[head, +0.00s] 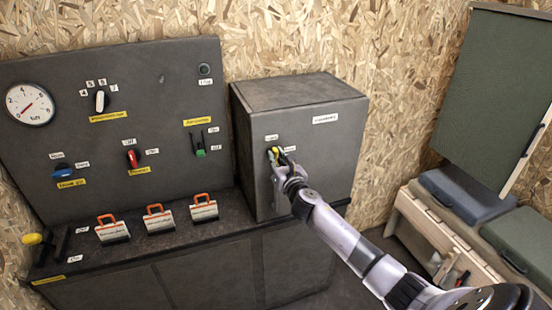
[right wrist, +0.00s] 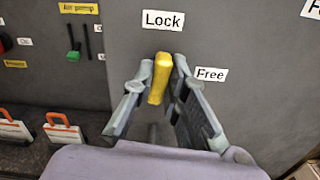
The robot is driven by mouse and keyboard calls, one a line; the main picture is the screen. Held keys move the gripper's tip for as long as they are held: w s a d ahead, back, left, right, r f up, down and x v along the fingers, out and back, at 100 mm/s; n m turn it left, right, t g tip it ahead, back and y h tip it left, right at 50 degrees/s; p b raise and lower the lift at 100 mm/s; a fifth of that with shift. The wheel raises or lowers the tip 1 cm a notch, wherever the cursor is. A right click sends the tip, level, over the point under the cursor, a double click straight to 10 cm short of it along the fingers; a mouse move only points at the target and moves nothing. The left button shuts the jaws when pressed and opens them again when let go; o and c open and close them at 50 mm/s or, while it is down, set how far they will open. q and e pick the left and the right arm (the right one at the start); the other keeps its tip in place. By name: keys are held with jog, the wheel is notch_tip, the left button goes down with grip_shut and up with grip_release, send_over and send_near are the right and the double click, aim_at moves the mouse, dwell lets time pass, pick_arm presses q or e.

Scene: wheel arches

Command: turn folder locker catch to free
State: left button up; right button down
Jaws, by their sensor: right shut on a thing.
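The folder locker (head: 310,150) is a dark grey cabinet on the bench. Its yellow catch (right wrist: 160,78) is on the front door, and in the right wrist view it stands nearly upright, its top below the "Lock" label (right wrist: 163,21). The "Free" label (right wrist: 211,74) is to its right. In the head view the catch (head: 275,150) is partly hidden by my gripper. My right gripper (head: 282,157) is at the door with its fingers on either side of the catch, shut on it; the fingers also show in the right wrist view (right wrist: 160,85). My left gripper is not in view.
A grey panel (head: 150,75) with a gauge (head: 30,104), a red switch (head: 132,158), a blue knob (head: 64,172) and a green lever (head: 200,152) stands left of the locker. Orange-handled cases (head: 159,220) sit on the bench. A wooden chest (head: 440,240) with cushions stands at right.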

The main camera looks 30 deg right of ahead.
jog(key=m, duration=0.3)
jog(key=shift+d+f+m, duration=0.1)
jog(key=shift+m, duration=0.2)
jog(key=m+b, duration=0.1)
jog(key=m, duration=0.3)
jog(key=shift+d+f+m, duration=0.1)
jog(key=shift+m, duration=0.2)
jog(key=shift+d+f+m+b, duration=0.1)
jog(key=shift+m+b, duration=0.15)
jog(key=shift+m, duration=1.7)
jog(key=shift+f+m+b, duration=0.1)
jog(key=shift+m+b, duration=0.1)
jog(key=shift+m, duration=2.05)
jog(key=c, duration=1.6)
grip_release()
jog(key=shift+s, duration=0.1)
